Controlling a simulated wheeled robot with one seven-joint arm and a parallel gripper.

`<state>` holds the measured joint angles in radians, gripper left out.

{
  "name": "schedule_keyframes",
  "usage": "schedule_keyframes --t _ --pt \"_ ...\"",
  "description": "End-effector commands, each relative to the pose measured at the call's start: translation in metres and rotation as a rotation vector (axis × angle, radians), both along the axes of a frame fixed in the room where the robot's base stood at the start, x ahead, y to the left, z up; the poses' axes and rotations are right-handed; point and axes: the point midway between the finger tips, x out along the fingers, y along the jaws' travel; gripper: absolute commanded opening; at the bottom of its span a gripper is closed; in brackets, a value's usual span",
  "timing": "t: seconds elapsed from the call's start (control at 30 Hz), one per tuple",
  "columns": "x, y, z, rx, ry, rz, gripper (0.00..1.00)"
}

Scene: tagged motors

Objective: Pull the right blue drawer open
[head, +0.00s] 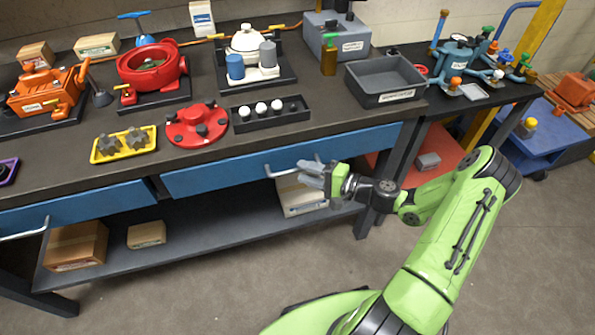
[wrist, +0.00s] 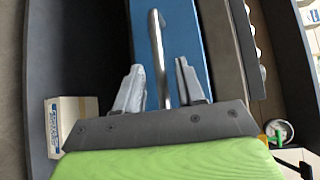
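The right blue drawer (head: 230,175) is under the dark workbench top. Its front looks flush with the bench, and it also shows in the wrist view (wrist: 190,30). Its silver bar handle (head: 272,170) stands out from the front. In the wrist view the handle (wrist: 158,50) runs down between my two fingers. My gripper (head: 315,172) is at the handle's right part in the head view. In the wrist view my gripper (wrist: 160,90) is open, with a visible gap on each side of the handle. The fingers partly hide the handle's right end.
A left blue drawer (head: 80,207) with its own handle (head: 25,232) is beside it. A lower shelf (head: 200,235) holds cardboard boxes, one (head: 300,195) below my gripper. The bench top carries a red flange (head: 197,125), a black tray of white knobs (head: 270,113) and a grey bin (head: 385,80). The floor in front is clear.

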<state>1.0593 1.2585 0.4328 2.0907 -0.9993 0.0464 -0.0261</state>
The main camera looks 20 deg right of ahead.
Motion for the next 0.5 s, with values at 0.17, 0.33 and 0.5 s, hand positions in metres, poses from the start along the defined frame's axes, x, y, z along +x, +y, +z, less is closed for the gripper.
schedule_keyframes --t 0.17,0.33,0.5 --pt "0.019 0.020 -0.005 0.000 -0.001 0.002 0.38" --pt "0.023 0.024 -0.005 -0.002 0.000 -0.001 0.38" --pt "0.023 0.023 -0.005 -0.001 0.000 0.000 0.35"
